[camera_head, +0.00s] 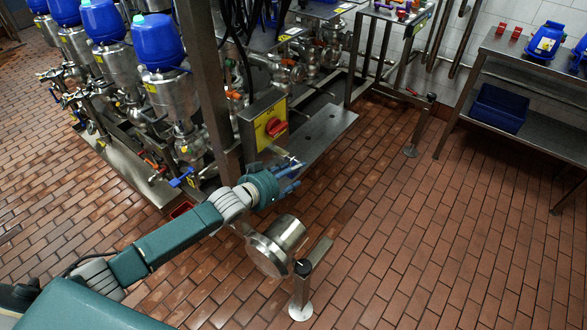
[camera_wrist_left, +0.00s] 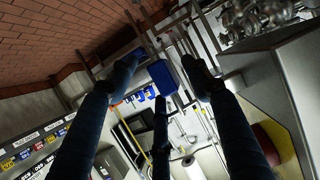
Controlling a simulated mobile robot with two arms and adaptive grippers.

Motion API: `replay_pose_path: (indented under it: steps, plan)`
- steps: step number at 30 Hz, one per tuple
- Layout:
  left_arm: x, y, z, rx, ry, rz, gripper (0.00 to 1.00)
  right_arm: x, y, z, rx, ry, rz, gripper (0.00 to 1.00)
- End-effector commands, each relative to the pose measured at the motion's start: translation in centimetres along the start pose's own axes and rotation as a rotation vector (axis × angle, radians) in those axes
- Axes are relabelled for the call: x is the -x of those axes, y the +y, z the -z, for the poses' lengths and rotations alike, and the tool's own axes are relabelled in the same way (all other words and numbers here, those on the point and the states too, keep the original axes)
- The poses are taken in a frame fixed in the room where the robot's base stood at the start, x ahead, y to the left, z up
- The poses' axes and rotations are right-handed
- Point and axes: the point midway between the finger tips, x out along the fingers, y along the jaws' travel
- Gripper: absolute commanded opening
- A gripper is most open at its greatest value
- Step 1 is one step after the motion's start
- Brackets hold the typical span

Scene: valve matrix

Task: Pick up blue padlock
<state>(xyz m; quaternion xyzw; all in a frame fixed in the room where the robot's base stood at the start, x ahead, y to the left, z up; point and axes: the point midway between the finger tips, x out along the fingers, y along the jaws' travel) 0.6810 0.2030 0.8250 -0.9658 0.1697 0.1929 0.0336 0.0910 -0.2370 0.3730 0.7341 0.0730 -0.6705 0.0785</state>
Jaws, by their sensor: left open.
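My left gripper (camera_head: 290,178) is in the middle of the head view, beside a yellow-and-red switch box on a post. Its dark blue fingers also show in the left wrist view (camera_wrist_left: 160,68), spread apart with nothing between their tips. I cannot pick out the blue padlock for certain. Small coloured items (camera_head: 402,12), red and purple among them, lie on the metal stand at the top of the head view. A row of small blue and yellow items (camera_wrist_left: 142,95) shows far off in the left wrist view, too small to identify. My right gripper is not in view.
The yellow switch box (camera_head: 265,128) with its red knob stands close to my gripper. Blue-topped valves (camera_head: 162,42) line the left. A steel drum (camera_head: 282,240) and a short post (camera_head: 302,285) stand near my arm. A bench (camera_head: 478,60) is at right. The tiled floor (camera_head: 430,210) is clear.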

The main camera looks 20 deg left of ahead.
Motion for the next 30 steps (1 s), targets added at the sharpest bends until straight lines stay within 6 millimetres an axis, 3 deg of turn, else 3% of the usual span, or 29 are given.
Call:
replay_pose_path:
  steps: [6, 13, 28, 30]
  plan:
    - [-0.04, 0.03, -0.05, 0.000, 0.000, 0.000, 0.47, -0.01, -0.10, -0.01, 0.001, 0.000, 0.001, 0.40]
    - [-0.02, 0.02, -0.05, 0.000, -0.001, 0.000, 0.01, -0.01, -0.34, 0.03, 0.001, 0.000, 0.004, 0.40]
    - [0.12, 0.04, 0.41, -0.002, 0.002, -0.001, 0.00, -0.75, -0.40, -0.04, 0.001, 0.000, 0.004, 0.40]
    - [0.14, 0.98, 0.44, 0.002, 0.001, -0.005, 0.00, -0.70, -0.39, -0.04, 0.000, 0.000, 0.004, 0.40]
